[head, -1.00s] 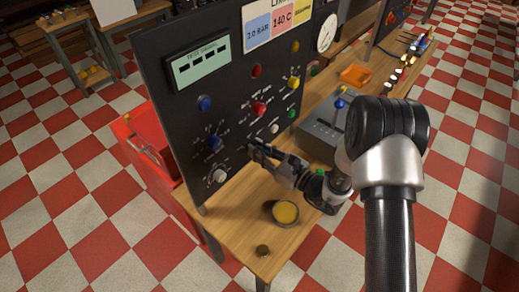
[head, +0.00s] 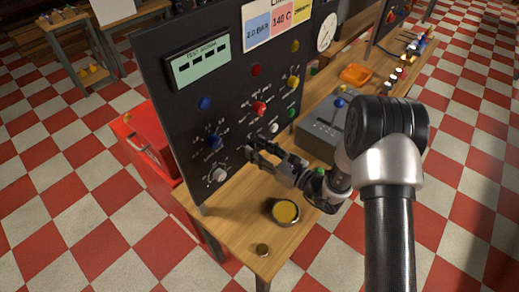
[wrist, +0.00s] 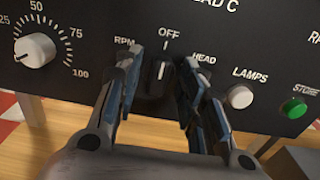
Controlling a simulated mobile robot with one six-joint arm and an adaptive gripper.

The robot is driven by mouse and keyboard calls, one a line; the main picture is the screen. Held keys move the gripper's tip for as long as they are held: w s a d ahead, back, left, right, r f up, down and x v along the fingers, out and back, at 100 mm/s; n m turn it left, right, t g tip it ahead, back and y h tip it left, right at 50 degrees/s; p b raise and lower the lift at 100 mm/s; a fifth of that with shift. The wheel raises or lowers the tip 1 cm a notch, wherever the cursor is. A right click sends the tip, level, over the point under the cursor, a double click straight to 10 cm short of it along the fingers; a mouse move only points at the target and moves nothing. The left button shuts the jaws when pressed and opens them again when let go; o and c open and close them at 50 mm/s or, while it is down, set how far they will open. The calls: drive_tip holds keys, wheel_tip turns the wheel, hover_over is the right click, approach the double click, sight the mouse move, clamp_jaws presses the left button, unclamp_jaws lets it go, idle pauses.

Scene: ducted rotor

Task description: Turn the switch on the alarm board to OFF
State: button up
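A black rotary switch (wrist: 160,70) with a white pointer line sits low on a black panel (head: 235,100). It is marked OFF at the top, RPM at the left and HEAD at the right. Its pointer stands roughly upright, toward OFF. My gripper (head: 257,152) is open at the panel face, with one finger on each side of the switch in the wrist view. I cannot tell whether either finger touches it. In the head view my gripper hides this switch. No label in view names the alarm board.
A white dial knob (wrist: 36,48) is left of the switch; a white LAMPS button (wrist: 240,97) and a green STORE button (wrist: 294,107) are right.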

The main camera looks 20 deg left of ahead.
drive_tip(key=shift+d, duration=0.15)
drive_tip(key=v, duration=1.1)
drive_tip(key=shift+s+d, duration=0.2)
drive_tip(key=shift+d, duration=0.15)
